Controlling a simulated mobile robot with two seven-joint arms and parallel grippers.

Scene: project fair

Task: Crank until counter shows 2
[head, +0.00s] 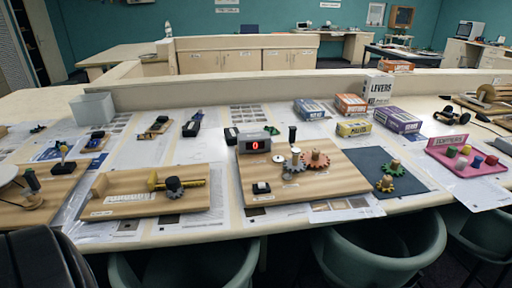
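The counter (258,146) is a dark box with a red lit digit that reads 0. It stands at the back left of a wooden board (215,178) in the middle of the table. A black upright handle (292,133) stands on the board to the right of the counter, by a grey metal gear (294,164). A red gear (318,161) sits beside the grey gear. Whether the two gears mesh is too small to tell. Neither of my grippers is in view.
A board with a yellow rack and dark gear (174,188) stands to the left. A dark blue mat (378,162) with brass-coloured parts and a pink tray (480,166) lie to the right. Small boxes (397,120) stand behind. Green chairs (375,255) line the front edge.

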